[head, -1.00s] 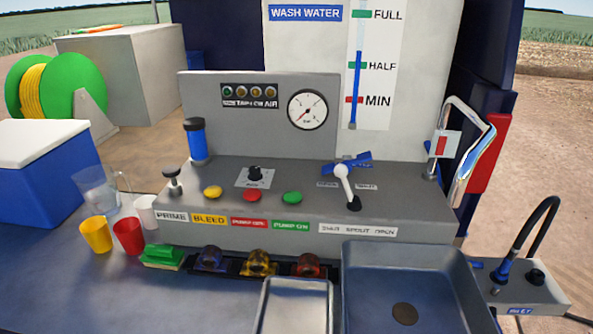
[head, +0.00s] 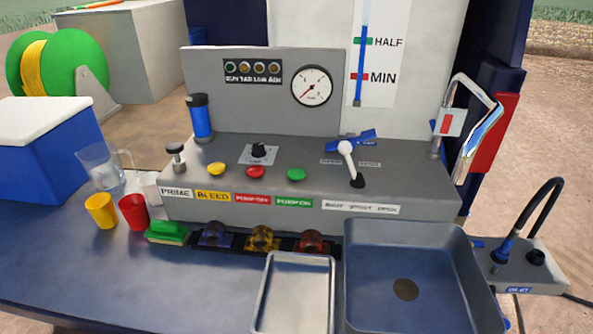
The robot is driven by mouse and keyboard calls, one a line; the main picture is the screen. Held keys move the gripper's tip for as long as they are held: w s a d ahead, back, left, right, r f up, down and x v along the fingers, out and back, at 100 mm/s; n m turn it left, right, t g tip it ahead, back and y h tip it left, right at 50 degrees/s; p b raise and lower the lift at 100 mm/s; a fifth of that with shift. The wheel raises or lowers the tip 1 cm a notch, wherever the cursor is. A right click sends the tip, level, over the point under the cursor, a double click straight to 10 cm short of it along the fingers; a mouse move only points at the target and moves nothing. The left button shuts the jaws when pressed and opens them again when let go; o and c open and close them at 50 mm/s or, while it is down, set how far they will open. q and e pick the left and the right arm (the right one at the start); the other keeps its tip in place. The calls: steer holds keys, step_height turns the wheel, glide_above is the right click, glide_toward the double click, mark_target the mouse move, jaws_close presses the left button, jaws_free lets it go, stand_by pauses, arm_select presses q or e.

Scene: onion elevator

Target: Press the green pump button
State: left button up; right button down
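The green pump button (head: 296,174) sits on the sloped top of the grey control panel (head: 310,150), above the green "PUMP ON" label (head: 294,203). The red button (head: 255,172) is just left of it, and the yellow button (head: 216,169) is further left. A black knob (head: 259,150) is behind the red button. The pressure gauge (head: 312,86) is on the upright panel behind, beside a row of small indicator lamps (head: 252,66). Neither of my grippers shows in the head view. Nothing covers the green button.
A white-handled lever (head: 347,160) stands right of the green button. The plunger (head: 176,156) and blue filter (head: 200,117) are at left. In front are a sink (head: 380,300), a metal tray (head: 272,315) and a sponge (head: 168,232). Cups and a jug (head: 104,166) stand left.

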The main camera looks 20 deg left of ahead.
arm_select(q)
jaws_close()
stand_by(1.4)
